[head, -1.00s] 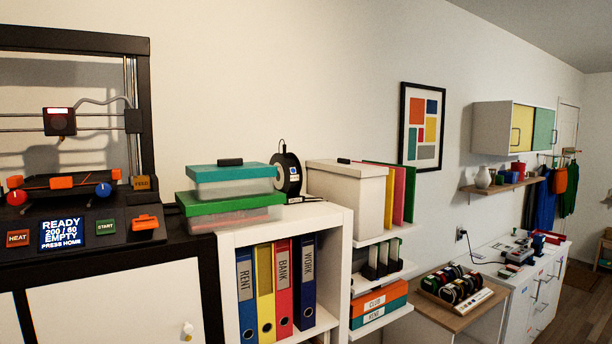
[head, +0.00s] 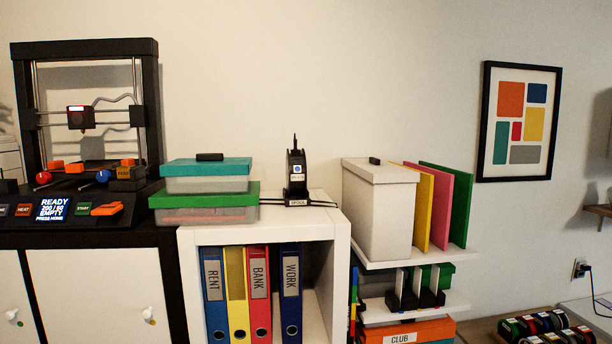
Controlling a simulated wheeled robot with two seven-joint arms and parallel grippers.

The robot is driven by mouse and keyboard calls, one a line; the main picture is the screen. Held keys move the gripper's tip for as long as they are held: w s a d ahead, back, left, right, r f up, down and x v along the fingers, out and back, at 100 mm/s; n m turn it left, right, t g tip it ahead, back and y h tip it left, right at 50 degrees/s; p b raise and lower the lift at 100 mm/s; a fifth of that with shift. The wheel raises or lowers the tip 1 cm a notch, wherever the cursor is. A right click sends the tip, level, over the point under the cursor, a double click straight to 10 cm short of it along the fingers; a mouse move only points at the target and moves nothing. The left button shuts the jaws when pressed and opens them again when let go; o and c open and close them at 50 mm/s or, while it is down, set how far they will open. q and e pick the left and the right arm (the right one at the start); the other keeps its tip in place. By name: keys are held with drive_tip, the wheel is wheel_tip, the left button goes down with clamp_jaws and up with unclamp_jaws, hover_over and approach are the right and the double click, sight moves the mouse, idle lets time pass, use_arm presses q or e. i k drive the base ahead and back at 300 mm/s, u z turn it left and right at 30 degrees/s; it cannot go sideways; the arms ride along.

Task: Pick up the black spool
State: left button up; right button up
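Several spools with dark rims and coloured windings (head: 545,326) sit in a row at the lower right, partly cut off by the frame. Neither of my grippers is in view.
Left of the spool are a teal-lidded box (head: 206,173) on a green-lidded box (head: 204,208) and a 3D printer (head: 86,118). Right of it stand a white box (head: 378,208) and coloured folders (head: 436,205). The shelf top around the spool is fairly clear.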

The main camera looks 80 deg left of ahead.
sight(296, 163)
drive_tip(key=u, duration=1.7)
